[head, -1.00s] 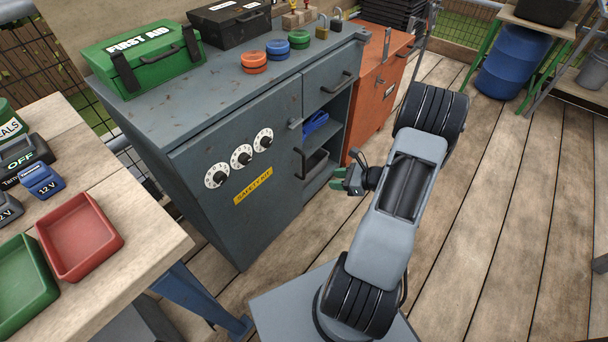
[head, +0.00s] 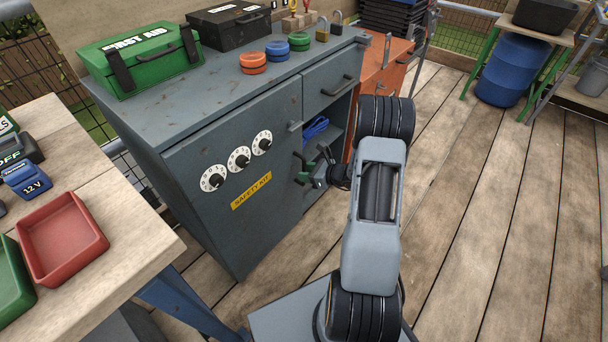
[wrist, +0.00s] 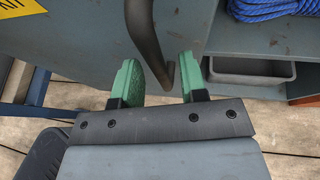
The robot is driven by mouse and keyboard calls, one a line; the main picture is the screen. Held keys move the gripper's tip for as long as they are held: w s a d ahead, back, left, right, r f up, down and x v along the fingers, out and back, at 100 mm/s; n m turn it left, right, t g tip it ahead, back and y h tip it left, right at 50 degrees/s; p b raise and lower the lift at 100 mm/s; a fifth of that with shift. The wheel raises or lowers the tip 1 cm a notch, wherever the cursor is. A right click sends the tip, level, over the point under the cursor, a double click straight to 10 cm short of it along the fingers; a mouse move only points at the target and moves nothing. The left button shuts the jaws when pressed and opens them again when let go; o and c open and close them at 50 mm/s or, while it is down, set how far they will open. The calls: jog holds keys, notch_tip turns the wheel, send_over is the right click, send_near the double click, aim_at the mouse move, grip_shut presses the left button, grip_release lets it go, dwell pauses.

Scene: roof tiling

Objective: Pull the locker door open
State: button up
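The grey locker door (head: 228,195) has three white dials and a yellow SAFETY KIT label. It looks closed, flush with the locker front. Its dark bar handle (wrist: 150,45) runs down between the green fingertips of my gripper (wrist: 155,82) in the wrist view. The fingers are apart, with a visible gap on each side of the bar. In the head view my gripper (head: 309,170) is at the door's right edge, by the handle, which it partly hides.
Right of the door are open shelves with blue rope (head: 315,128) and a grey bin (wrist: 250,78). A workbench with a red tray (head: 62,240) stands at left. An orange cabinet (head: 377,75) stands beyond the locker. Plank floor at right is clear.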

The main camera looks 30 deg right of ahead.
jog(key=shift+w+a+f, duration=0.2)
jog(key=shift+w+a, duration=0.15)
jog(key=shift+w, duration=0.15)
grip_shut()
dwell(0.3)
